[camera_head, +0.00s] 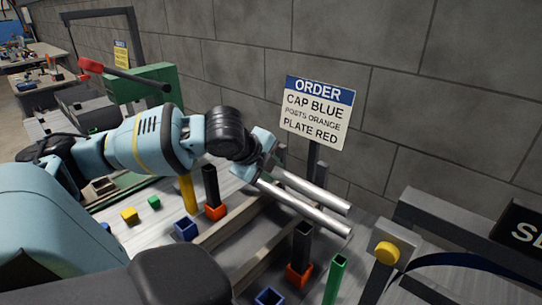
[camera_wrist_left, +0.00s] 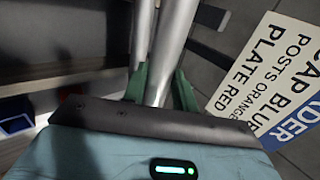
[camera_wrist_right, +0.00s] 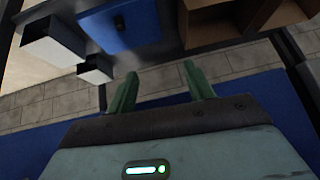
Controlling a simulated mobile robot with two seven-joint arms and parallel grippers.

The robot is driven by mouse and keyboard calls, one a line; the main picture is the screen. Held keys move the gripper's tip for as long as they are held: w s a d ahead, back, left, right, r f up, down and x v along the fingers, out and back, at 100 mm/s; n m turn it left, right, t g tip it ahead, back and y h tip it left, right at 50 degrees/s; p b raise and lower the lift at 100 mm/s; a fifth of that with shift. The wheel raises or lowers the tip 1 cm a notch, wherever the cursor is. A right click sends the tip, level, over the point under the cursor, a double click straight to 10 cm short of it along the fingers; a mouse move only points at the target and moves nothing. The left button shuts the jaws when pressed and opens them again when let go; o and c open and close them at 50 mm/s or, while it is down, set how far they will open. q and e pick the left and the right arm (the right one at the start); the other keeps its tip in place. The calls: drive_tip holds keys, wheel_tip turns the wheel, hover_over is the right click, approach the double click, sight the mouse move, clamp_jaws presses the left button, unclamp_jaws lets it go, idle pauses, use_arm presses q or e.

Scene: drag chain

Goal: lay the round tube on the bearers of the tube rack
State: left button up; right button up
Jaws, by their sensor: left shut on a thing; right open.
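Two silver tubes show side by side in the head view, an upper one (camera_head: 318,190) and a lower one (camera_head: 310,208). My left gripper (camera_head: 268,168) is at their left ends. In the left wrist view its green fingers (camera_wrist_left: 160,82) are shut on the wider-looking round tube (camera_wrist_left: 176,40); the other tube (camera_wrist_left: 145,35) runs beside it, outside the fingers. I cannot tell for sure what bears the other tube. The rack's bearers are not clearly distinguishable. My right gripper (camera_wrist_right: 162,88) is open and empty in the right wrist view.
An order sign (camera_head: 317,112) stands behind the tubes. Dark posts in orange sockets (camera_head: 215,211), a yellow post (camera_head: 188,194) and a green post (camera_head: 335,280) stand on the bench. A post with a yellow button (camera_head: 387,253) is at right. The right wrist view shows a blue bin (camera_wrist_right: 122,25).

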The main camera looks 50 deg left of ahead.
use_arm(q)
wheel_tip(320, 180, down, 8)
drive_tip(key=b, duration=0.8)
drive_tip(key=f+b, duration=0.1)
drive_tip(key=b, duration=0.1)
drive_tip(key=shift+f+b, duration=0.25)
drive_tip(key=shift+b, duration=0.05)
use_arm(e)
wheel_tip(320, 180, down, 10)
drive_tip(key=shift+a+r+n+g, duration=0.25)
drive_tip(key=shift+a+n+g, duration=0.05)
drive_tip(key=shift+g, duration=0.1)
drive_tip(key=shift+w, duration=0.1)
use_arm(q)
drive_tip(key=o, duration=1.1)
drive_tip(key=shift+o, duration=0.2)
use_arm(e)
drive_tip(key=shift+a, duration=0.1)
